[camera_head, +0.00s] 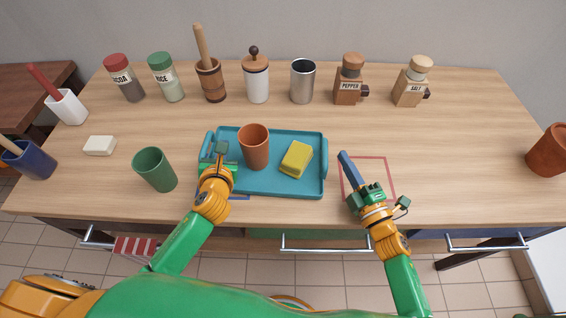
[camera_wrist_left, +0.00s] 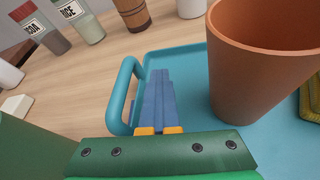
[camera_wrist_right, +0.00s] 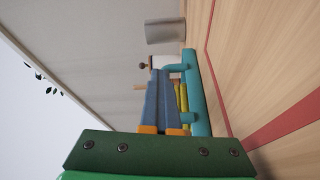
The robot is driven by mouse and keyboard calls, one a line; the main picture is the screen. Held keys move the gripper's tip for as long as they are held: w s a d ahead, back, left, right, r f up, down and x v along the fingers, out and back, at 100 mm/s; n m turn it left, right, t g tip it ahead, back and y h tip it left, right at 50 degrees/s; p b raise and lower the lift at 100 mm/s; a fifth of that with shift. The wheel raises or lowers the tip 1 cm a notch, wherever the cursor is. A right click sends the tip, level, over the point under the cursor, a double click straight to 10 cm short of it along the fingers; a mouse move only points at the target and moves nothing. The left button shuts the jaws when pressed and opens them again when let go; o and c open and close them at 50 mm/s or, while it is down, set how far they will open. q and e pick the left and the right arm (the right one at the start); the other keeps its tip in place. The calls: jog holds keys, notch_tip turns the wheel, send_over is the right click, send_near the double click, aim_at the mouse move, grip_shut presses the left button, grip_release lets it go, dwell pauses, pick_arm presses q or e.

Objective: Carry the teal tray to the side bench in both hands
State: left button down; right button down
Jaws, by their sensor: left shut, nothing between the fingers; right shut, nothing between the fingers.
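The teal tray (camera_head: 260,188) lies on the wooden table with an upright handle at each short side. On it stand an orange-brown cup (camera_head: 254,147) and a yellow block (camera_head: 297,159). My left gripper (camera_head: 221,149) is shut and empty over the tray's left end. In the left wrist view its fingers (camera_wrist_left: 158,100) are beside the left handle (camera_wrist_left: 122,95), on its inner side; contact is unclear. My right gripper (camera_head: 344,156) is shut and empty, just right of the right handle (camera_head: 325,157). A dark brown side surface (camera_head: 25,85) shows at the left.
A green cup (camera_head: 155,170) stands left of my left gripper. Jars, a metal cup (camera_head: 303,81) and mills (camera_head: 350,80) line the back. A blue pot (camera_head: 28,160), white pot (camera_head: 67,107) and white block (camera_head: 100,145) are at left. A red outline (camera_head: 392,180) marks the table at right.

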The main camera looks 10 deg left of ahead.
dwell(0.6)
pick_arm(q)
grip_release()
pick_arm(e)
grip_release()
